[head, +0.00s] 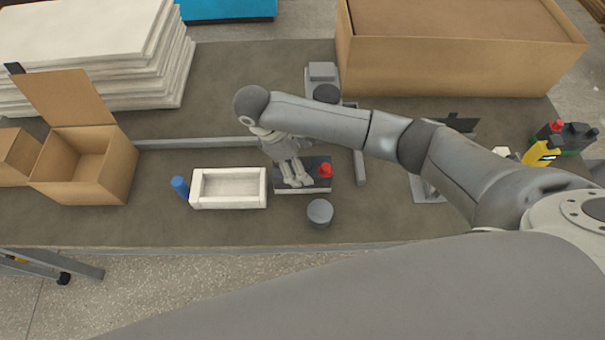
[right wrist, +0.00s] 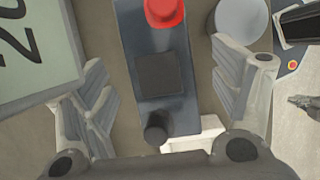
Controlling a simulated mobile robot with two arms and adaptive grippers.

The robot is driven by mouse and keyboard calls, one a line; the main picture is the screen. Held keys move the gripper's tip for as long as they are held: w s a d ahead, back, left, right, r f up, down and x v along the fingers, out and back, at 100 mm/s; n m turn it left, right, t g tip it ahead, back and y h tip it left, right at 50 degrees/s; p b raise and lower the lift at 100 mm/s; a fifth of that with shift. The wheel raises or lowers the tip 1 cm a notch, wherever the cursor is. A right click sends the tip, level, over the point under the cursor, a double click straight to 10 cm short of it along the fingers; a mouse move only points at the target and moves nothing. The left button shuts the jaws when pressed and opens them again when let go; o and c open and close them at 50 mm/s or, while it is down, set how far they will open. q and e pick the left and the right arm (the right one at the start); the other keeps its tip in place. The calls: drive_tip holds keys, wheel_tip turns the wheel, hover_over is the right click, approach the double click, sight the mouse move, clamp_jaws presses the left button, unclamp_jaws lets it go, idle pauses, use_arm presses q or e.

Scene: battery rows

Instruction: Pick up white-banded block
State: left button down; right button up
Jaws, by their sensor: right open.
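My right gripper (head: 296,180) is open over a dark slab-shaped block (head: 318,178) on the table. In the right wrist view the block (right wrist: 158,105) lies between the spread fingers of the gripper (right wrist: 165,105), with space on both sides. It has a red round cap (right wrist: 165,10), a black square patch and a dark round knob. No white band shows on its visible faces. A yellow block (head: 541,153) with a black and pale band stands at the far right, near a red-topped block. My left gripper is not in view.
A white open tray (head: 228,203) and a blue cylinder (head: 180,187) lie left of the dark block. A grey cylinder (head: 320,212) stands close in front. An open cardboard box (head: 85,165) is at left; a large carton (head: 450,68) stands behind.

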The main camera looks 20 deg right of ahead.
sight(308, 171)
drive_tip(key=shift+d+f, duration=0.15)
drive_tip(key=shift+f, duration=0.2)
drive_tip(key=p+x, duration=0.1)
drive_tip(key=x, duration=0.2)
drive_tip(key=shift+d+f, duration=0.1)
drive_tip(key=shift+f, duration=0.2)
drive_tip(key=shift+s+d+f, duration=0.15)
drive_tip(key=shift+f, duration=0.35)
clamp_jaws()
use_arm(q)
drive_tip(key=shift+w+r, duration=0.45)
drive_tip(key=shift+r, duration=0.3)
use_arm(e)
drive_tip(key=shift+w+r, duration=0.15)
drive_tip(key=shift+w, duration=0.05)
